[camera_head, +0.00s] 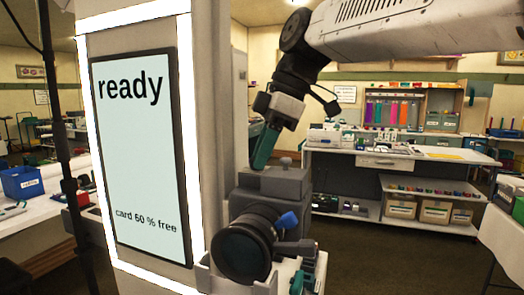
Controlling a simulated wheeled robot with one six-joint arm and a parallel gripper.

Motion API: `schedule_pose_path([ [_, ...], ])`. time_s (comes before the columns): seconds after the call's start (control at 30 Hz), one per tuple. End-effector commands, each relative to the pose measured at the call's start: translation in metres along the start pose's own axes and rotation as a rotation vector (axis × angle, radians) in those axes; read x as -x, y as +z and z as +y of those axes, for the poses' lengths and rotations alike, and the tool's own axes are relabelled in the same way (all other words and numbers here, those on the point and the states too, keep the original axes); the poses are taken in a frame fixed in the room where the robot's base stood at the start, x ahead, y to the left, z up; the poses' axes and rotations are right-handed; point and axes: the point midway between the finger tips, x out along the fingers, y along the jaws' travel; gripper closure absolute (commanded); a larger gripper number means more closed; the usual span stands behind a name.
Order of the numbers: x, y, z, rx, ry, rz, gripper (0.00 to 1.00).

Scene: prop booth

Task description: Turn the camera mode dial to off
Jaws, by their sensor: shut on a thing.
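The dark grey camera (262,205) stands on a light mount at the lower middle, its big round lens (243,252) facing the front left. My gripper (260,160) reaches down from above, its teal fingers shut at the left part of the camera's top. The mode dial is hidden at the fingertips, so its setting cannot be read. A small dark knob (285,161) stands on the camera's top, right of the fingers. The lit screen (138,150) at the left reads "ready" and "card 60 % free".
A white lit-edged panel (180,130) stands close left of the camera. A blue knob (288,220) sits by the lens. Behind, a white workbench (400,160) holds colourful goods, with bins below. A blue bin (22,183) is at far left. The floor behind is open.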

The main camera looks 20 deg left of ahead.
Motion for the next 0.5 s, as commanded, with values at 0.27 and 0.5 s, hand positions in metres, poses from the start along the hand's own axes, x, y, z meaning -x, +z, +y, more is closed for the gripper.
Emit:
schedule_pose_path([
  [0.27, 0.0004, 0.0002, 0.0004, 0.002, 0.001, 0.0, 1.0],
  [0.5, 0.0002, 0.0, 0.0003, 0.002, 0.0, 0.0, 0.56],
])
